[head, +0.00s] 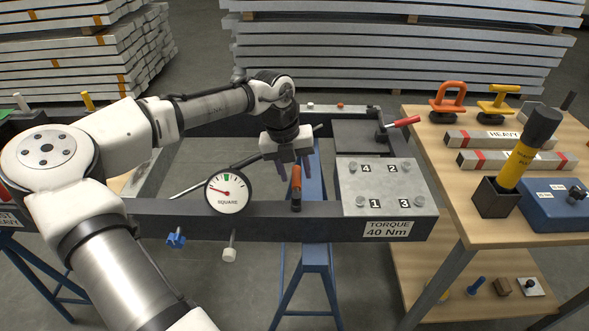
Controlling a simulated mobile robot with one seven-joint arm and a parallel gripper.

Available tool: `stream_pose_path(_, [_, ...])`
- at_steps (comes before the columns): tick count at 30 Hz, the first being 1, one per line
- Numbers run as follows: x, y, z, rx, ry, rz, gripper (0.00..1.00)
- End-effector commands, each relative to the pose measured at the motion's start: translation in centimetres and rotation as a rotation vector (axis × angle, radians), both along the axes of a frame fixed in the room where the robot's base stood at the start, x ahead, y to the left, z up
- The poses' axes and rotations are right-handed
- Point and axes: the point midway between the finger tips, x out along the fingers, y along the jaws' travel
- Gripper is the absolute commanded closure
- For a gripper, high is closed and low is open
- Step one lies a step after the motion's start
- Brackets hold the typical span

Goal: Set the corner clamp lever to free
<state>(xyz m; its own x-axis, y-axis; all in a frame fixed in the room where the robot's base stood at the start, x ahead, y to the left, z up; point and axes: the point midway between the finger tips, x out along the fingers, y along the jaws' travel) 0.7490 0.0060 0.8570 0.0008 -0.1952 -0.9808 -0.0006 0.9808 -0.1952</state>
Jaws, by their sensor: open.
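A red-handled lever (403,121) sits on a dark clamp at the back right corner of the dark frame (240,209). Its handle points right and slightly up. No label shows which one is the corner clamp lever. The red lever is to the right, apart from my gripper.
A round SQUARE dial (227,192) stands on the front rail left of the orange lever. A bolted plate (386,187) numbered 1 to 4 covers the right end. A wooden bench (450,185) with tools stands at right. Blue trestles (310,262) carry the frame.

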Motion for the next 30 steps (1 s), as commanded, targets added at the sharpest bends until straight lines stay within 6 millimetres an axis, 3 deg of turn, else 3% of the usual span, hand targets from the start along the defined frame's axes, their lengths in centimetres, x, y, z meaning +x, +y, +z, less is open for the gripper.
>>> stream_pose_path(8, [-0.01,-0.02,-0.2,0.0,0.0,0.0,0.59])
stream_pose_path(18, [0.0,-0.02,-0.18,0.0,0.0,0.0,1.0])
stream_pose_path(30, [0.01,0.09,-0.06,-0.003,-0.001,0.017,1.0])
